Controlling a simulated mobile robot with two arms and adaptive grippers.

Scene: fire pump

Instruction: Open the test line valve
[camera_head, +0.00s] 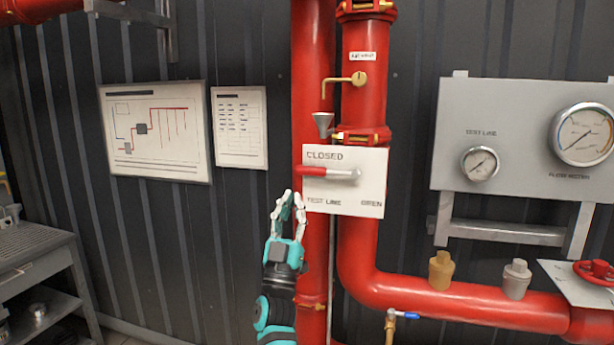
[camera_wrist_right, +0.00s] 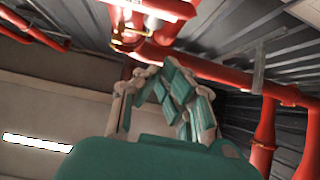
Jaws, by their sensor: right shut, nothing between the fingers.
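The test line valve lever (camera_head: 330,172) sits on a white plate (camera_head: 345,205) in front of the red pipes. Its red grip (camera_head: 312,170) points left, below the word CLOSED; its silver end is at the pivot on the right. OPEN is written at the plate's lower right and TEST LINE at its lower left. My right gripper (camera_head: 291,202) is just below and left of the grip, pointing up, apart from the lever. It is shut and empty. Its teal fingers (camera_wrist_right: 172,85) also show in the right wrist view. My left gripper is not in view.
A grey gauge panel (camera_head: 510,180) with two dials is on the right. A red pipe (camera_head: 450,303) with brass and grey caps runs below it. A grey bench (camera_head: 38,250) stands at the left.

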